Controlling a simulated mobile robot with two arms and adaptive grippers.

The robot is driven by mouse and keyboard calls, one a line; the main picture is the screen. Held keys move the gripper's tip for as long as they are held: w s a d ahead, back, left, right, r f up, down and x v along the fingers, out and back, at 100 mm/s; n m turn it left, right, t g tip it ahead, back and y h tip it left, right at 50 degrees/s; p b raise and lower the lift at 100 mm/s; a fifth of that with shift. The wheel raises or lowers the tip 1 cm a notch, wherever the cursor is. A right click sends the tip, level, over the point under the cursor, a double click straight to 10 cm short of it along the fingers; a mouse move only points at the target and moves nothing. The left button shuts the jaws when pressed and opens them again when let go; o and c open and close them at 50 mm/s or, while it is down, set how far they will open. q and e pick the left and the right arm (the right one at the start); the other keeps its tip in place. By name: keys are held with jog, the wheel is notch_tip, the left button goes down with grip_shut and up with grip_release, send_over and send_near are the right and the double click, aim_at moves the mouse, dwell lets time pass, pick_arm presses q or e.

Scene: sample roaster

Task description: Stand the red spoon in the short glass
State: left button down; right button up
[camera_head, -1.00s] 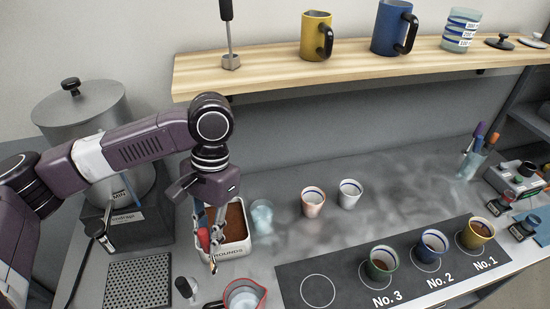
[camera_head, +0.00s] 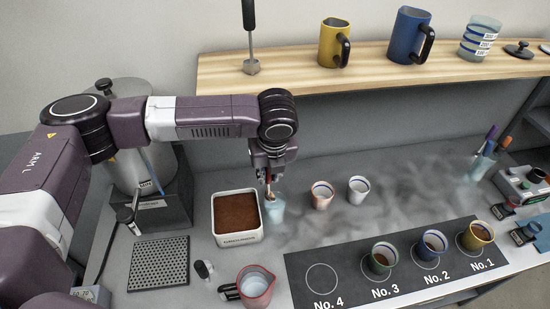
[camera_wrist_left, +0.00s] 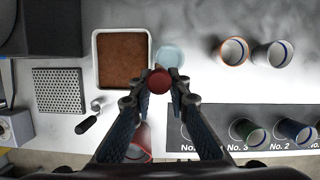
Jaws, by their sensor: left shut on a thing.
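My left gripper (camera_head: 269,178) is shut on the red spoon and points down just above the short glass. In the left wrist view, the red spoon (camera_wrist_left: 159,80) shows end-on as a rounded red shape between the fingertips. The short glass (camera_head: 275,209) is pale blue and see-through, and stands on the counter right of the grounds bin. In the left wrist view, the short glass (camera_wrist_left: 170,57) lies just beyond the spoon. My right gripper is in neither view.
The white grounds bin (camera_head: 237,239) stands left of the glass. Two small cups (camera_head: 321,196) (camera_head: 358,190) stand to its right. A red-rimmed pitcher (camera_head: 257,284) is in front. Cups stand on the numbered mat (camera_head: 345,265). A wooden shelf (camera_head: 300,77) hangs behind.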

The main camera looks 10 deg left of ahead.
pick_arm(q)
jog(key=w+m, duration=0.1)
jog(key=m, duration=0.1)
jog(key=w+m+h, duration=0.1)
jog(key=w+r+m+p, duration=0.1)
jog(key=m, duration=0.1)
jog(key=shift+w+d+m+h, duration=0.1)
jog(key=shift+d+m+h, duration=0.2)
send_near(274, 193)
jog(key=shift+s+d+f+b, duration=0.2)
jog(key=shift+f+b, duration=0.25)
jog(key=shift+f, duration=0.25)
jog(key=shift+s+d+f+b, duration=0.15)
jog(key=shift+s+f+b, duration=0.2)
jog(key=shift+f, duration=0.35)
jog(key=shift+s+d+f+b, duration=0.15)
jog(key=shift+f+b, duration=0.35)
jog(key=shift+f, duration=0.25)
